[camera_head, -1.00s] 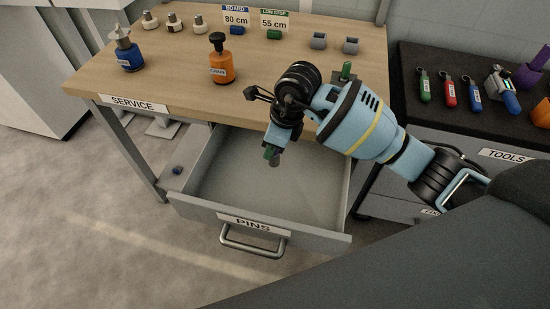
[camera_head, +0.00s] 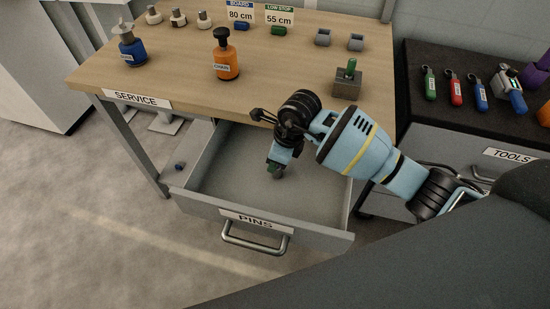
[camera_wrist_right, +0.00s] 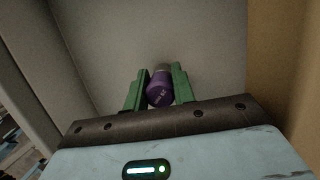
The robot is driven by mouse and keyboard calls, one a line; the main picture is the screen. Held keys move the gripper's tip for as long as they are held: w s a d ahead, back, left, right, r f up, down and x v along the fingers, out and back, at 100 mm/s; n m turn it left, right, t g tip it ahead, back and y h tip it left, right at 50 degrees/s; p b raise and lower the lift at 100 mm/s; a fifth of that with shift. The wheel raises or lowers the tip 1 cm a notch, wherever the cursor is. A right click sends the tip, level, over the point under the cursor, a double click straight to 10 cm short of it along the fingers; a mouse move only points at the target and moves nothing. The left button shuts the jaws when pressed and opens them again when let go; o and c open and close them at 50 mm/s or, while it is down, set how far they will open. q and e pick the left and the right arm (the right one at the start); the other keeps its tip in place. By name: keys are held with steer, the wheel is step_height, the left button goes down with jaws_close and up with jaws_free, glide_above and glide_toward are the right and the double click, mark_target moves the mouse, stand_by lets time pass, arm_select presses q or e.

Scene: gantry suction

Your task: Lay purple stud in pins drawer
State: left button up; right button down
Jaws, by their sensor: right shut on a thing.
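The pins drawer (camera_head: 205,193) is pulled open below the service table, with a PINS label on its front. My right gripper (camera_head: 273,170) points down into the drawer's open space. In the right wrist view the gripper (camera_wrist_right: 158,92) has its green fingers shut on the purple stud (camera_wrist_right: 160,90), with the drawer's grey floor behind it. I cannot tell whether the stud touches the floor. In the head view the stud is hidden or too small to make out. My left gripper is not in view.
The wooden service table (camera_head: 165,70) stands above the drawer. An orange bottle (camera_head: 224,58), a blue bottle (camera_head: 131,48) and a grey block (camera_head: 348,84) with a green pin stand on it. The dark tools bench (camera_head: 440,125) is at the right. The drawer floor looks clear.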

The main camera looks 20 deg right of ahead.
steer(key=shift+f, duration=0.15)
steer(key=c, duration=1.2)
jaws_free()
steer(key=shift+o, duration=0.2)
steer(key=v, duration=1.2)
steer(key=shift+r+p, duration=0.25)
steer(key=shift+p, duration=0.15)
